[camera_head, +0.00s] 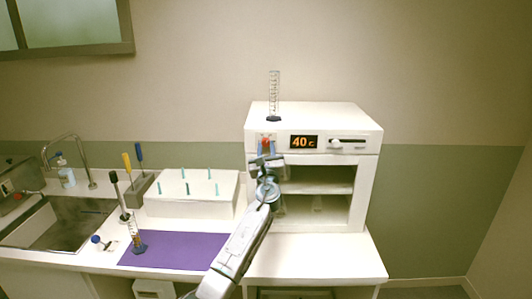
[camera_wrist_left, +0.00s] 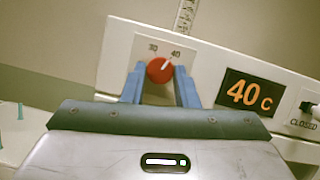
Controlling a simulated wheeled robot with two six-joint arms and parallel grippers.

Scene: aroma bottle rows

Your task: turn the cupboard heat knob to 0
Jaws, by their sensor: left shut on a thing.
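The white cupboard (camera_head: 372,170) stands on the counter with an open front and an inner shelf. Its red heat knob (camera_wrist_left: 160,70) is on the top left of the front panel, also seen in the head view (camera_head: 265,142). The knob's white pointer leans up and right towards the 40 mark; a 30 mark is at its upper left. The display (camera_head: 304,142) reads 40 C. My left gripper (camera_head: 266,159) is shut on the knob, with one blue finger on each side in the left wrist view (camera_wrist_left: 159,78). My right gripper is not in view.
A slider marked CLOSED (camera_wrist_left: 306,108) is right of the display. A clear graduated cylinder (camera_head: 273,97) stands on the cupboard top. Left are a white block with several teal pegs (camera_head: 190,205), a purple mat (camera_head: 190,250) and a sink (camera_head: 60,225).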

